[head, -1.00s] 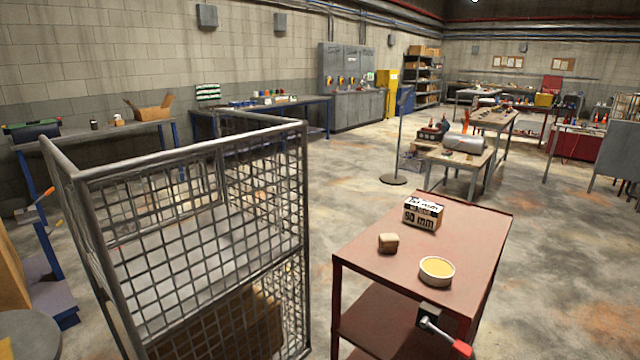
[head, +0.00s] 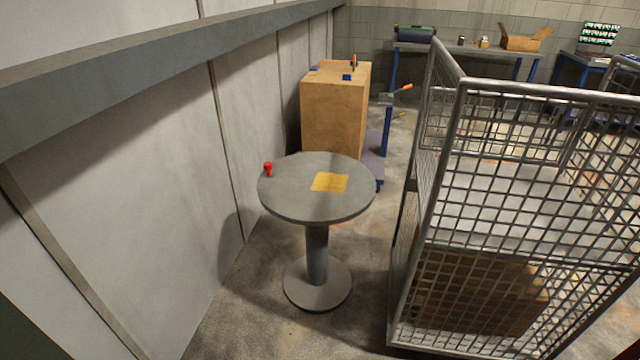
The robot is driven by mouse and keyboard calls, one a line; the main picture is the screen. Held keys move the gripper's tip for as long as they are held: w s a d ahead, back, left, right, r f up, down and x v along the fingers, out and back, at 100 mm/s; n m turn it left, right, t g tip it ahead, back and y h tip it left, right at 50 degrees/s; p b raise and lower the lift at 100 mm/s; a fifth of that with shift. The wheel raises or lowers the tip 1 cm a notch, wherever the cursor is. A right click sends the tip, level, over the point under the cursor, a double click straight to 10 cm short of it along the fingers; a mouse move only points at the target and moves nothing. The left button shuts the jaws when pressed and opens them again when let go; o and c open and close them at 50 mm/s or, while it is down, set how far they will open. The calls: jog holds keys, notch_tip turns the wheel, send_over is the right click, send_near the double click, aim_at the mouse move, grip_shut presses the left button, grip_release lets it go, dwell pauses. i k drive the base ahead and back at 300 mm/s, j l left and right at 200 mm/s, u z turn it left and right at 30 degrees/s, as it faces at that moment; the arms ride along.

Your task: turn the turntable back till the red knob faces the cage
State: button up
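The turntable (head: 300,207) is a round grey top on a grey post with a round foot. The red knob (head: 268,168) stands on the left edge of its top, on the side by the pale wall and away from the cage. A yellow square (head: 329,182) lies flat on the top, right of the middle. The cage (head: 520,190) of grey wire mesh stands to the right of the turntable, with a gap of floor between them. My gripper is not in view.
The pale panelled wall (head: 120,190) runs close along the left. A wooden box (head: 335,105) stands behind the turntable, with a blue stand (head: 387,140) beside it. A brown box (head: 475,290) sits low inside the cage. Bare floor lies in front of the turntable.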

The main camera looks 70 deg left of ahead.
aim_at(310, 189)
jog(key=u, duration=1.4)
